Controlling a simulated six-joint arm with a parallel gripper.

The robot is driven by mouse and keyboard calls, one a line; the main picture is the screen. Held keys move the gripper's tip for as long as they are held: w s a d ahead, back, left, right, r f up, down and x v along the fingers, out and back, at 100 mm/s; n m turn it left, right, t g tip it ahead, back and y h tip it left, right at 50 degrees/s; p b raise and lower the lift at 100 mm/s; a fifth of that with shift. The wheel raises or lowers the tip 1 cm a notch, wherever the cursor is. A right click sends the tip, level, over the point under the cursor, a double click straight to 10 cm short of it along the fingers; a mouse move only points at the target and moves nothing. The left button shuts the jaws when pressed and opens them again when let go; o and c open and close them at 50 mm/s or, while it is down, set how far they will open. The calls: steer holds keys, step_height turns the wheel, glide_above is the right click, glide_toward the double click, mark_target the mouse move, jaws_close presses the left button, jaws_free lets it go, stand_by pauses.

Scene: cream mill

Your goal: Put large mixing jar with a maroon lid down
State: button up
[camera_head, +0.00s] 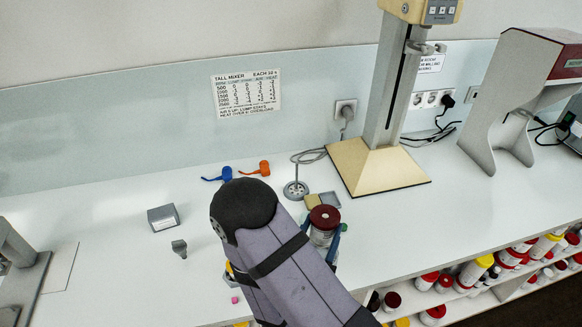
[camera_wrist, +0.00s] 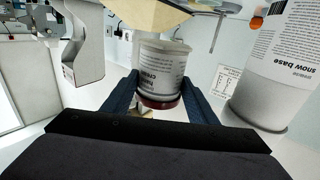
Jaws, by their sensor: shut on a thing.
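The large mixing jar with a maroon lid (camera_head: 323,217) is at the front middle of the counter, partly hidden behind my purple-grey arm. In the wrist view the jar (camera_wrist: 160,72) sits between the two blue fingers of my gripper (camera_wrist: 158,95), its maroon lid toward the bottom of the picture. My gripper is shut on the jar. The blue fingers also show beside the jar in the head view (camera_head: 336,243). The jar's base is hidden in the head view, so I cannot tell whether it touches the counter.
The tall mixer's cream base (camera_head: 377,168) stands behind the jar. Blue (camera_head: 218,175) and orange (camera_head: 257,168) tools, a grey box (camera_head: 163,217) and a round metal disc (camera_head: 295,190) lie on the counter. A large "snow base" container (camera_wrist: 268,85) is close at right in the wrist view. Several jars fill the shelf below.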

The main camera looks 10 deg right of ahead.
steer(key=s+d+m+g+h+b, duration=0.3)
steer(key=s+d+m+g+h, duration=0.1)
steer(key=d, duration=0.3)
steer(key=shift+s+d+m+g+h+b, duration=0.2)
steer(key=shift+m+g+h+b, duration=0.15)
steer(key=shift+g, duration=0.35)
steer(key=shift+f, duration=3.1)
steer(key=shift+f, duration=1.9)
